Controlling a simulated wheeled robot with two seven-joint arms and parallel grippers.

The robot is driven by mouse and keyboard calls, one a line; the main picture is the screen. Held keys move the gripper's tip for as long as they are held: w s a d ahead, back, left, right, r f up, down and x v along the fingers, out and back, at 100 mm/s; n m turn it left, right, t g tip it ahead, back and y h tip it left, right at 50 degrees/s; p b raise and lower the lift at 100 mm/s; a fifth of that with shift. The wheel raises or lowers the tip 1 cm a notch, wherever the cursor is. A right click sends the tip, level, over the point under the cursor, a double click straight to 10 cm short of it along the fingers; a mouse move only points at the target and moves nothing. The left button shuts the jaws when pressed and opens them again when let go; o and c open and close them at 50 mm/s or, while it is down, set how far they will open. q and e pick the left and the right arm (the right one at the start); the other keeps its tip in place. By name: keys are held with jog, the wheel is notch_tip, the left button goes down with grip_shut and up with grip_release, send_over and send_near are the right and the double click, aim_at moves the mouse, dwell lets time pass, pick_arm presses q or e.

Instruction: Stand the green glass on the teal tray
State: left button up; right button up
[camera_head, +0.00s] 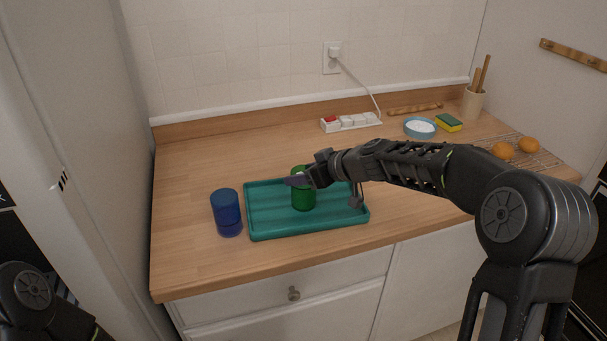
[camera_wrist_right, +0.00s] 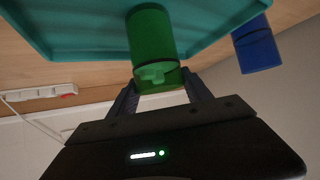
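The green glass (camera_head: 303,198) is upright on the teal tray (camera_head: 262,228), a little left of the tray's middle. My right gripper (camera_head: 303,178) is at the upper part of the glass, coming from the right. In the right wrist view, its two fingers (camera_wrist_right: 158,84) lie close along both sides of the green glass (camera_wrist_right: 151,42), with no clear gap. The teal tray (camera_wrist_right: 80,32) lies behind the glass there. Part of the glass is hidden by the gripper in the head view. My left gripper is out of view; only part of my left arm shows at the lower left.
A blue glass (camera_head: 227,212) stands left of the tray. A power strip (camera_head: 350,122), a blue bowl (camera_head: 420,128), a sponge (camera_head: 449,122), a utensil holder (camera_head: 473,103) and oranges (camera_head: 503,150) on a rack are farther back. The counter behind the tray is clear.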

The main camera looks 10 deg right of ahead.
jog(key=o, duration=0.4)
jog(key=shift+o, duration=0.2)
jog(key=shift+s+r+p, duration=0.1)
jog(key=shift+r+p, duration=0.15)
jog(key=shift+p, duration=0.05)
jog(key=b+v, duration=0.2)
jog(key=v, duration=0.9)
jog(key=shift+s+d+r, duration=0.15)
jog(key=shift+s+r, duration=0.05)
jog(key=shift+s, duration=0.1)
